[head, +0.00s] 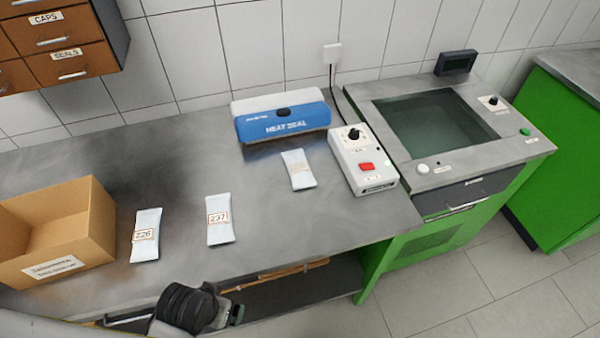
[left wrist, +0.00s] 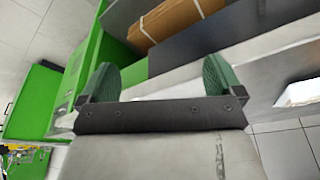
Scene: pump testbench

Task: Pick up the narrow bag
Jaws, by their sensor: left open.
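Three slim white bags lie flat and apart on the grey counter in the head view. One bag (head: 146,234) is labelled 226 and lies beside the cardboard box. A second bag (head: 219,219) is labelled 237 and lies right of it. A third bag (head: 298,169) lies in front of the heat sealer, its label faint. They look alike in width; I cannot tell which is the narrow one. My left gripper (head: 236,313) is at the counter's front edge, below the bags in the picture. In the left wrist view it (left wrist: 160,80) is open and empty. My right gripper is not in view.
An open cardboard box (head: 95,225) stands at the left. A blue and white heat sealer (head: 283,122) and a control box (head: 362,160) stand at the back right. A green-sided machine (head: 430,120) adjoins the counter. The counter between the bags is clear.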

